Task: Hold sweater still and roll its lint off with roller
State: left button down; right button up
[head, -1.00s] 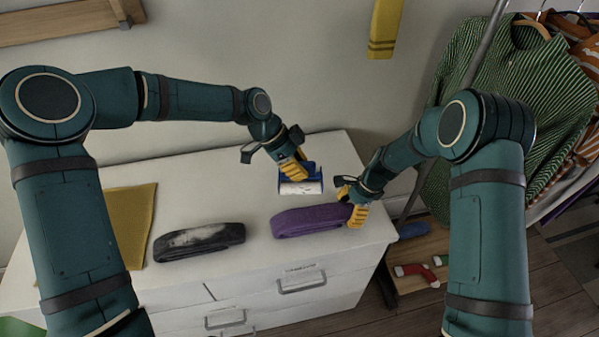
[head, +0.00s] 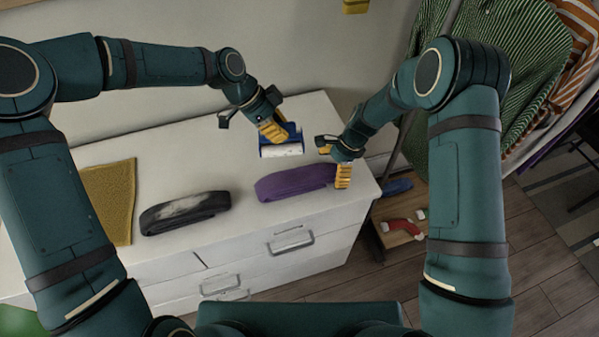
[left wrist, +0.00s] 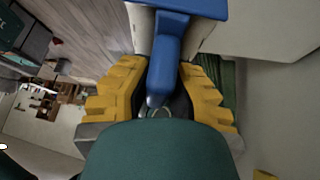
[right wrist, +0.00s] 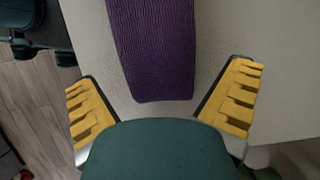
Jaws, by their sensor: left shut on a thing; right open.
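A purple folded knit garment (head: 295,183), probably the sweater, lies on the white dresser top. A dark folded garment (head: 185,212) with a whitish, lint-like patch lies to its left. My left gripper (head: 273,130) is shut on the blue handle (left wrist: 167,55) of the lint roller (head: 282,150). The roller's white cylinder is behind the purple garment, apparently just above the top. My right gripper (head: 335,163) is open at the purple garment's right end. In the right wrist view, that end (right wrist: 150,45) lies between the spread yellow fingers, with gaps on both sides.
A mustard folded cloth (head: 110,200) lies at the dresser's left. The dresser (head: 240,118) has clear top behind the garments. Hanging clothes (head: 490,60) and a low shelf with a red item (head: 403,228) stand to the right.

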jog(key=v, duration=1.2)
jog(key=shift+a, duration=0.1)
